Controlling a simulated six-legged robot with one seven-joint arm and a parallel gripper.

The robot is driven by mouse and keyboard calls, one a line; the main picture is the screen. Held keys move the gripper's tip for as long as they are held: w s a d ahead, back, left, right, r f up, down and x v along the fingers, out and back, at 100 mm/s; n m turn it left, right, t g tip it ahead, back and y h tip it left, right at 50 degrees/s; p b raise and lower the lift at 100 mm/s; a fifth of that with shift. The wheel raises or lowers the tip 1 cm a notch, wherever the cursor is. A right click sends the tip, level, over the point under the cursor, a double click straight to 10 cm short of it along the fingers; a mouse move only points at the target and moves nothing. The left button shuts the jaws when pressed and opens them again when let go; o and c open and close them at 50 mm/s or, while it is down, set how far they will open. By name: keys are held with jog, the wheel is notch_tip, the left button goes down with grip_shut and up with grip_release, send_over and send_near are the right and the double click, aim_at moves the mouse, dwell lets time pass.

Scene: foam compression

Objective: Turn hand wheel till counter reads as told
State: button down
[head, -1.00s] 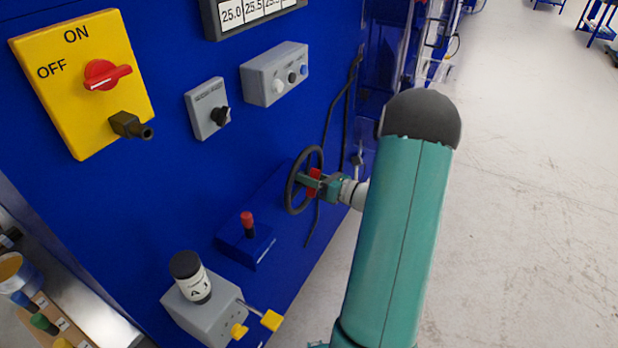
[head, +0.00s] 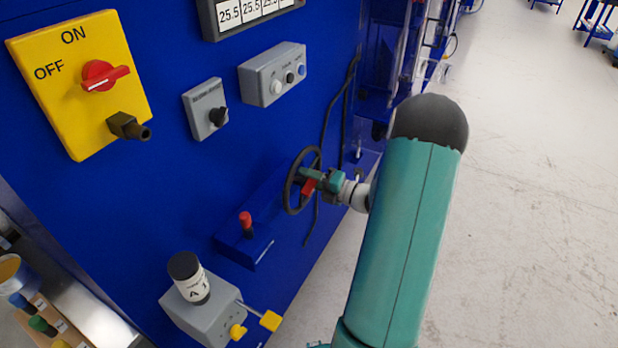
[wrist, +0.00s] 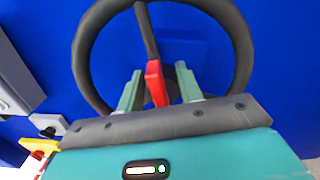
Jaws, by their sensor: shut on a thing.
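The black hand wheel (head: 289,192) stands on the blue machine panel, left of my arm in the head view. In the wrist view the wheel's rim (wrist: 243,48) arches across the top. My gripper (head: 308,181) is at the wheel's middle. Its fingers (wrist: 160,88) are shut on the red part (wrist: 156,84) of the wheel, with a spoke running up from it. The counter (head: 252,10) is at the top edge of the head view; its cells read 25.5 at the left and middle, and the right end is cut off.
A yellow ON/OFF switch box (head: 75,120), a small grey knob box (head: 206,109) and a grey button box (head: 273,75) are on the panel. Open floor lies at right.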

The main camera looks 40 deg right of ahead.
jog(key=shift+m, duration=0.8)
jog(key=shift+f, duration=0.1)
jog(key=c, duration=1)
grip_release()
jog(key=shift+o, duration=0.2)
jog(key=v, duration=1.3)
jog(key=shift+s, duration=0.4)
